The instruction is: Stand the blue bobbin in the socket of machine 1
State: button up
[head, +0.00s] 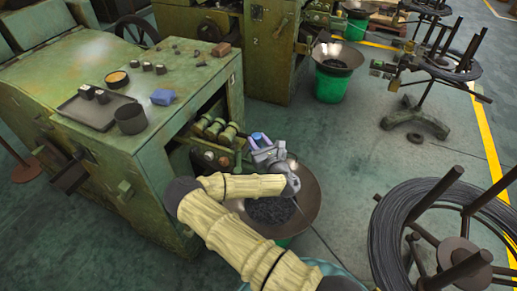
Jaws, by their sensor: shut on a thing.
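My gripper (260,146) is beside the right side of the near green machine (200,85), above a wide bowl. It is shut on a small blue-violet thing (258,138), which looks like the blue bobbin; the jaws hide part of it, and I cannot tell its tilt. It seems apart from the machine. A recess in the machine's side, just left of my gripper, holds several short greenish cylinders (215,129). I cannot make out the socket or a machine number.
Below my gripper is the wide metal bowl (306,208) with dark pieces. A wire coil stand (455,262) is at right. The floor between is clear.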

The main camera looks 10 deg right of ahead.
notch_tip(320, 180, down, 4)
jog(key=shift+r+b, duration=0.2)
jog(key=shift+b, duration=0.3)
jog(key=o, duration=1)
